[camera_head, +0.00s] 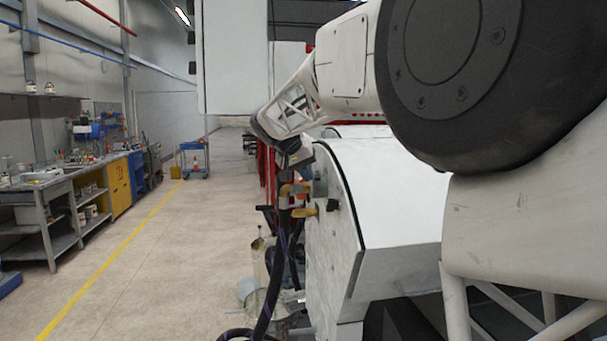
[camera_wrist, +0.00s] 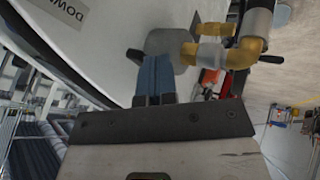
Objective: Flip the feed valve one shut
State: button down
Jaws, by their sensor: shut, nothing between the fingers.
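Brass valve fittings with grey collars (camera_wrist: 240,52) stick out from a grey plate on the white machine housing in the wrist view. A small black lever-like piece (camera_wrist: 135,55) shows at the left of the plate, and another dark stub (camera_wrist: 271,59) at the right of the brass elbow. I cannot tell which one is feed valve one's handle. My gripper (camera_wrist: 155,62) is shut and empty, its blue fingers together in front of the plate, left of the brass pipe. In the head view the brass fittings (camera_head: 304,211) show just below my gripper, whose fingertips are not clear there.
Black hoses (camera_head: 268,300) hang below the fittings, near metal containers (camera_head: 258,262) on the floor. A workbench (camera_head: 50,190) stands at far left. The floor aisle between is clear.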

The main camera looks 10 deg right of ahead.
jog(key=shift+s+d, duration=0.3)
jog(key=shift+d, duration=0.35)
jog(key=shift+w+a, duration=0.1)
jog(key=shift+a, duration=0.05)
jog(key=shift+w+a, duration=0.4)
jog(key=shift+w, duration=0.05)
jog(key=shift+a+r, duration=0.1)
dwell(0.4)
jog(key=s+d+v, duration=0.1)
jog(key=v, duration=1.8)
jog(key=shift+s+a+r, duration=0.2)
jog(key=shift+s+r, duration=0.1)
jog(key=shift+r, duration=0.05)
jog(key=shift+n, duration=0.3)
